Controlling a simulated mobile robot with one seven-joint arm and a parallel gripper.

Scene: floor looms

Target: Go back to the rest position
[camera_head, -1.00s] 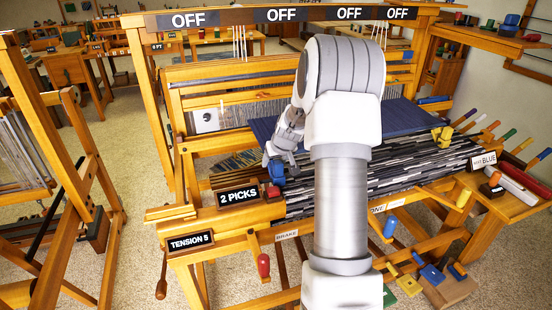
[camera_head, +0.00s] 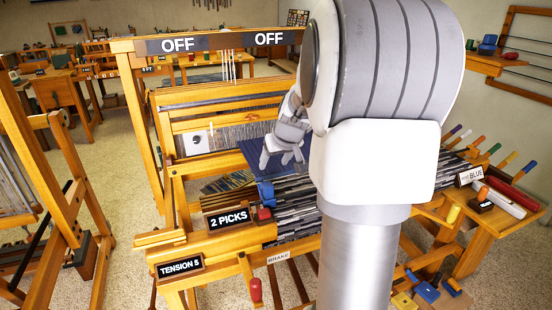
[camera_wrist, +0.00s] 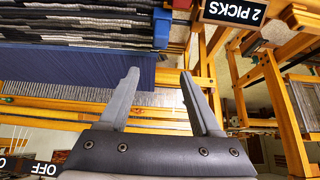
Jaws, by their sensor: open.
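My gripper (camera_head: 283,157) is above the loom's blue cloth (camera_head: 262,153), partly hidden by my arm in the head view. In the wrist view my gripper (camera_wrist: 160,78) has its two grey fingers spread apart with nothing between them. The wrist view shows the blue cloth (camera_wrist: 70,72) to the left of the fingers and the "2 PICKS" sign (camera_wrist: 233,10) at the upper right, upside down. My arm covers much of the loom's right side in the head view.
The wooden loom (camera_head: 220,97) carries the "2 PICKS" sign (camera_head: 229,218) and the "TENSION 5" sign (camera_head: 180,266). A red-knobbed lever (camera_head: 256,289) hangs at its front. Another wooden frame (camera_head: 62,190) stands at the left. A side table with coloured handles (camera_head: 512,195) is at the right. Carpet lies between the frames.

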